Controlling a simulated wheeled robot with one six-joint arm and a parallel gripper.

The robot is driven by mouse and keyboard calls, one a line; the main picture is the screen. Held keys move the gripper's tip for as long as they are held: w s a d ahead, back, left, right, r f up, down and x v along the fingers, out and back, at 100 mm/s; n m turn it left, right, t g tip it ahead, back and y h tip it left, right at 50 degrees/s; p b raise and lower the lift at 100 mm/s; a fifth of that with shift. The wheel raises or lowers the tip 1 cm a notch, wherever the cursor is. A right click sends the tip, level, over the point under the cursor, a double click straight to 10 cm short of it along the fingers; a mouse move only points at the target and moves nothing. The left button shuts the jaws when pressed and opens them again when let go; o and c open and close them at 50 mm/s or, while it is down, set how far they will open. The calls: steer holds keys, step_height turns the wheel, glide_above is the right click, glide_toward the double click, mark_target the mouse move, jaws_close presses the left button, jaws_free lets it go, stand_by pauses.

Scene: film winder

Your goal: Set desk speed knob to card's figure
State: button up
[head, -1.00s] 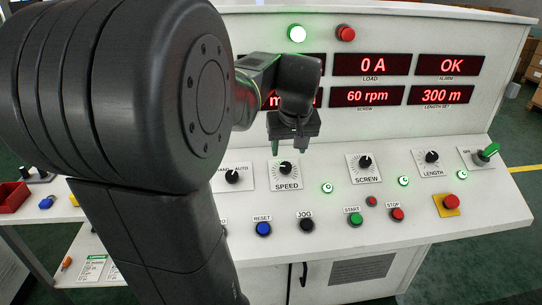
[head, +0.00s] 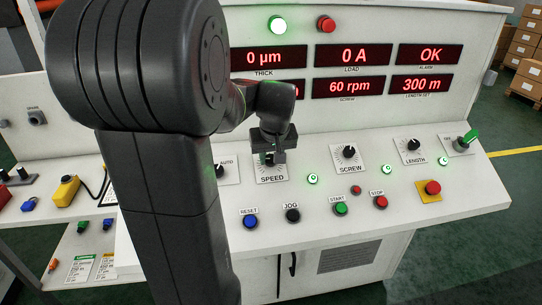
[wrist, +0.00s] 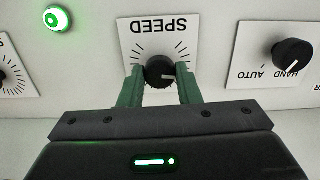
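The SPEED knob is black with a white pointer line, on a white dial plate (head: 271,179). In the wrist view, upside down, the SPEED knob (wrist: 160,71) sits between my gripper's two green fingers (wrist: 161,88), its pointer towards the right. The fingers lie close along both sides; whether they press on it is unclear. In the head view my gripper (head: 273,157) is down over this knob and hides it. Two printed cards, one green-headed (head: 80,270) and one yellow-headed (head: 107,267), lie on the lower left shelf; their small print is unreadable. My arm hides the display left of 60 rpm.
The HAND/AUTO knob (wrist: 293,53) is beside SPEED. SCREW (head: 349,151) and LENGTH (head: 413,145) knobs stand to the right. RESET (head: 250,222), JOG (head: 292,215), START (head: 340,208) and STOP (head: 381,202) buttons line the front, with an emergency button (head: 432,187) at right.

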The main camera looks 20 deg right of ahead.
steer(key=shift+c, duration=0.8)
steer(key=shift+m, duration=0.3)
steer(key=m+p, duration=0.1)
steer(key=m, duration=0.5)
steer(key=shift+d+y, duration=0.1)
steer(key=shift+y, duration=0.2)
steer(key=m+p, duration=0.1)
steer(key=m, duration=0.3)
steer(key=shift+m, duration=0.4)
steer(key=shift+m+t+p, duration=0.3)
steer(key=shift+m+t, duration=0.1)
steer(key=shift+m, duration=1.1)
steer(key=o, duration=1)
